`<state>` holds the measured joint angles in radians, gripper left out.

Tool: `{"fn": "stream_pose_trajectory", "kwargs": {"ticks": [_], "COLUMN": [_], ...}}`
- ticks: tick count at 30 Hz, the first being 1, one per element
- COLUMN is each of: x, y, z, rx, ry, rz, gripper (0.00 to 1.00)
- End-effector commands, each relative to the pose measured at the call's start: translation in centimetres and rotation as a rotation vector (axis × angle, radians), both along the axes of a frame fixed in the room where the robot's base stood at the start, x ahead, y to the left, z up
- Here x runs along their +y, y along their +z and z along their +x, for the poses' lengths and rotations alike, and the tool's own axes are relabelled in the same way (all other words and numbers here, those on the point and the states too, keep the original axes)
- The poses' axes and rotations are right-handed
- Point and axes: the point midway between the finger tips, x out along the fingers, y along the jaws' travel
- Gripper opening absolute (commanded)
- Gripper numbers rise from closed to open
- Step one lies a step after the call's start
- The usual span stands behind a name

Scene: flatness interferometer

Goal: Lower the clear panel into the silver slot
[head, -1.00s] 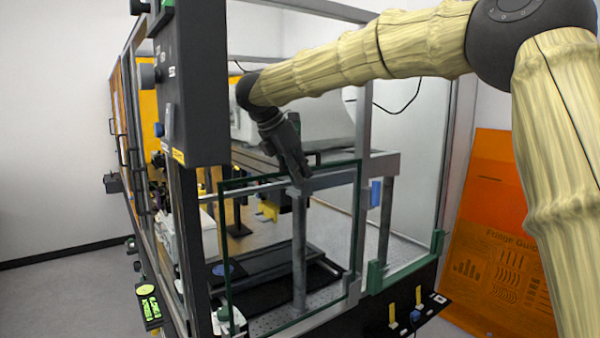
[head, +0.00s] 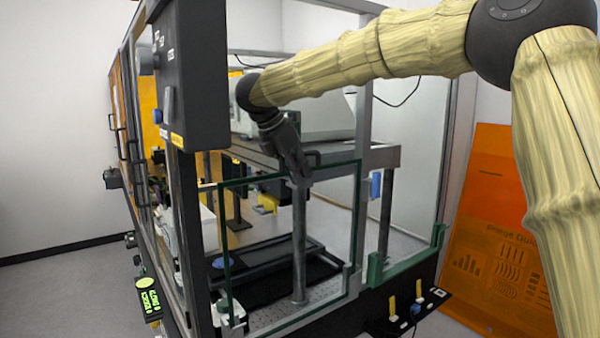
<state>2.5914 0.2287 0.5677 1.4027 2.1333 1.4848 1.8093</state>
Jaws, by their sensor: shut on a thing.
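The clear panel (head: 330,225) is a see-through sheet with dark green edges. It stands upright across the front opening of the enclosure. My gripper (head: 299,174) is shut on the panel's top edge, near the middle, pointing down. A light silver-grey channel (head: 351,283), which looks like the silver slot, shows at the panel's lower right corner. The lower edge runs down to the left, close to the enclosure's front sill. I cannot tell whether that edge is inside the slot or just above it.
A dark control box (head: 188,75) hangs from the enclosure at the left of the panel. A metal post (head: 364,130) and a fixed green-cornered pane (head: 410,200) stand at the right. A dark ledge (head: 405,318) with yellow-handled tools juts out below. An orange sheet (head: 490,230) leans at the right.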

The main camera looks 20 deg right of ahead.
Motion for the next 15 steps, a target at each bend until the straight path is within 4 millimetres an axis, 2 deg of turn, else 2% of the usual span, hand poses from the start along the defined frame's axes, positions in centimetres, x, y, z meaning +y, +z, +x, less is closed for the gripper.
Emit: {"fn": "stream_pose_trajectory", "kwargs": {"ticks": [2,3,6,15], "x": [-0.01,0.00,0.00,0.02], "y": [-0.13,0.03,-0.01,-0.26], "z": [0.01,0.01,0.01,-0.01], "rx": [-0.002,-0.002,-0.002,0.002], "ry": [0.000,0.000,0.000,0.000], "rz": [0.000,0.000,0.000,0.000], "gripper": [0.00,0.13,0.31,0.31]}}
